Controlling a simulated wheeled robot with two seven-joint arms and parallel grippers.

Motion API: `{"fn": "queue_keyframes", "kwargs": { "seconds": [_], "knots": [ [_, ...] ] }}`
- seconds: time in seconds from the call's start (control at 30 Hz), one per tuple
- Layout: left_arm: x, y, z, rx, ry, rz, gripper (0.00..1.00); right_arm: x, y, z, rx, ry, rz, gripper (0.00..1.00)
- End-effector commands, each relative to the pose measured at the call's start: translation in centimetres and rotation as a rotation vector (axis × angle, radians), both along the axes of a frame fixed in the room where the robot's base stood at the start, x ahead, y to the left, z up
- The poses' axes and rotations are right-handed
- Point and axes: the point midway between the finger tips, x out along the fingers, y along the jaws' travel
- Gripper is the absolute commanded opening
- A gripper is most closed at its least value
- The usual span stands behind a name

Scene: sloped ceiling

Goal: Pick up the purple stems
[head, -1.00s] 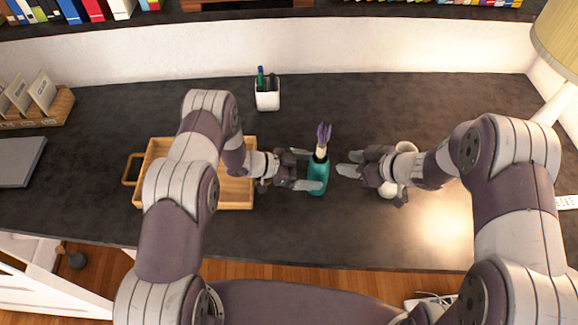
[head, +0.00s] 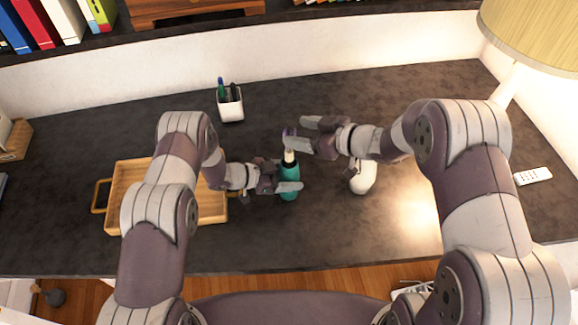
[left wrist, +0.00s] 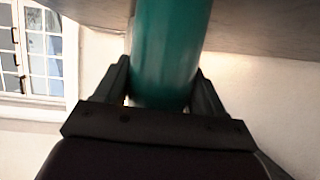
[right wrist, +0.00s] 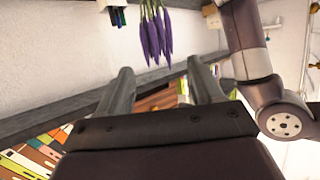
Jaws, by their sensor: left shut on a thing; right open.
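The purple stems (head: 289,133) stand up from the pale neck of a teal vase (head: 290,180), small and partly hidden by a finger in the head view. In the right wrist view the purple stems (right wrist: 156,35) are a bunch of several spikes beyond the fingertips, roughly centred between them. My left gripper (head: 284,178) is shut on the vase's body; the left wrist view shows the teal vase (left wrist: 168,50) between both fingers. My right gripper (head: 298,131) is open and empty, its fingertips close to the stems; I cannot tell if they touch.
A wooden tray (head: 128,178) lies under my left arm. A white pen cup (head: 230,106) stands at the back. A white object (head: 362,178) is right of the vase, below my right forearm. A remote (head: 533,176) and lamp (head: 530,35) are at the right. The dark desk behind is mostly clear.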

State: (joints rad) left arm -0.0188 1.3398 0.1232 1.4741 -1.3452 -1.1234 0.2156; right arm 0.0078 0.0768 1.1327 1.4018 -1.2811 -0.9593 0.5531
Motion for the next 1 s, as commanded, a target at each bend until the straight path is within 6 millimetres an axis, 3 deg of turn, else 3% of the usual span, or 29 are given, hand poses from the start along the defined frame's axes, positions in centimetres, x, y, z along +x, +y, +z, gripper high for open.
{"fn": "queue_keyframes", "kwargs": {
  "seconds": [0.03, 0.07, 0.2, 0.33, 0.47, 0.57, 0.63, 0.73, 0.87, 1.0],
  "knots": [
    [0.0, 0.0, 0.0, 0.000, 0.000, 0.000, 0.30, 1.7, 2.0, 4.4, 0.112, -0.094, 0.002, 0.66],
    [0.0, 0.0, 0.0, 0.000, 0.000, 0.000, 0.30, 3.4, 2.4, 6.9, 0.176, -0.162, -0.044, 0.66],
    [0.0, 0.0, 0.0, 0.000, 0.000, 0.000, 0.30, 11.1, 0.5, 15.7, 0.352, -0.434, -0.368, 0.66],
    [0.0, 0.0, 0.0, 0.000, 0.000, 0.000, 0.30, 15.3, -3.6, 22.2, 0.483, -0.621, -0.716, 0.66],
    [0.0, 0.0, 0.0, 0.000, 0.000, 0.000, 0.30, 16.9, -8.5, 25.6, 0.574, -0.703, -1.108, 0.66],
    [0.0, 0.0, 0.0, 0.000, 0.000, 0.000, 0.30, 16.5, -11.8, 25.6, 0.611, -0.671, -1.423, 0.66],
    [0.0, 0.0, 0.0, 0.000, 0.000, 0.000, 0.30, 15.7, -13.3, 24.3, 0.616, -0.591, -1.638, 0.66],
    [0.0, 0.0, 0.0, 0.000, 0.000, 0.000, 0.30, 13.8, -13.7, 21.0, 0.594, -0.391, -1.919, 0.66],
    [0.0, 0.0, 0.0, 0.000, 0.000, 0.000, 0.30, 10.4, -10.7, 15.4, 0.508, 0.012, -2.187, 0.66],
    [0.0, 0.0, 0.0, 0.001, 0.000, 0.000, 0.30, 6.4, -4.1, 10.4, 0.376, 0.509, -2.286, 0.66]
  ]
}}
